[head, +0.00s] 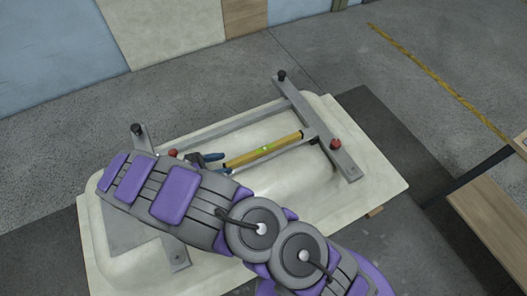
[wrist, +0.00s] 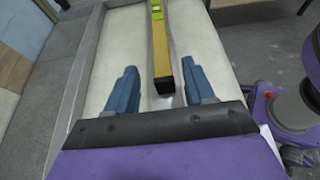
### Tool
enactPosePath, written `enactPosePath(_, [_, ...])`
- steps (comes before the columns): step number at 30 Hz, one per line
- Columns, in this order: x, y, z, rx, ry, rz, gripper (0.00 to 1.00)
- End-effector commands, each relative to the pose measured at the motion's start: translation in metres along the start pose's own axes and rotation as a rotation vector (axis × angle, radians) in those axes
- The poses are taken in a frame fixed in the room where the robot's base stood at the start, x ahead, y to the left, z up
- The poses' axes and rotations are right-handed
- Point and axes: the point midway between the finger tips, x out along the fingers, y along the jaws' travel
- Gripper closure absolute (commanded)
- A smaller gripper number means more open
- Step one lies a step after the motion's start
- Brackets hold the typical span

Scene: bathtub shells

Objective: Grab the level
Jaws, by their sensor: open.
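The level (head: 262,150) is a yellow bar with a green vial, lying along the metal frame on the upturned white bathtub shell (head: 362,190). In the wrist view the level (wrist: 160,50) runs away from my gripper, its dark near end between and slightly beyond the fingers. My gripper (wrist: 160,80) is open, with one blue finger on each side of the level's line and gaps on both sides. In the head view my gripper (head: 212,162) is at the level's left end, partly hidden by my arm.
A grey metal frame (head: 312,125) with black knobs and a red knob (head: 336,144) lies on the shell. A wooden bench (head: 490,215) stands at the right. Panels (head: 165,30) lean at the back. Open concrete floor lies behind the shell.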

Motion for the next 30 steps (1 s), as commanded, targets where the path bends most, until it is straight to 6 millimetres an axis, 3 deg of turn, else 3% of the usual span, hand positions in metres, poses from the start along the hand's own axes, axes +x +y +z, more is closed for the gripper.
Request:
enactPosePath(8, [0.022, -0.002, 0.002, -0.001, -0.002, -0.002, 0.47])
enactPosePath(16, [0.059, -0.002, 0.003, -0.002, -0.003, -0.004, 0.47])
enactPosePath(26, [0.064, -0.001, 0.004, -0.001, -0.002, -0.001, 0.47])
enactPosePath(30, [0.064, -0.001, 0.004, -0.001, -0.002, -0.001, 0.60])
